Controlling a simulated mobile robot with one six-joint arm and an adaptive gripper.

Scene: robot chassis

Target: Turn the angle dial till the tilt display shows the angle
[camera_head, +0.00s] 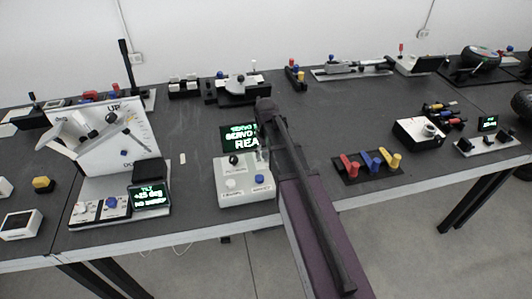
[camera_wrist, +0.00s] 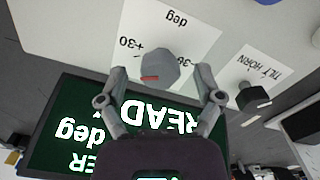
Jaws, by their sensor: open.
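In the wrist view a grey faceted dial knob (camera_wrist: 160,66) with a red mark stands on a white label reading "deg", "+30" and "-30". My gripper (camera_wrist: 161,77) is open, one finger on each side of the knob; I cannot tell whether they touch it. A black display (camera_wrist: 60,115) with partly covered lit text, including "READ" and "deg", lies beside the dial. In the head view it is the display (camera_head: 232,138) behind a white control box (camera_head: 225,200), where my arm covers the dial. Another display (camera_head: 151,197) at the left reads "TILT", about "+25 deg".
A black knob (camera_wrist: 254,96) labelled "TILT HORN" is beside the dial. The box also carries a blue button (camera_head: 259,179). A white board (camera_head: 110,140) with a pointer stands left. A red, blue and yellow lever set (camera_head: 368,165) lies right of my arm.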

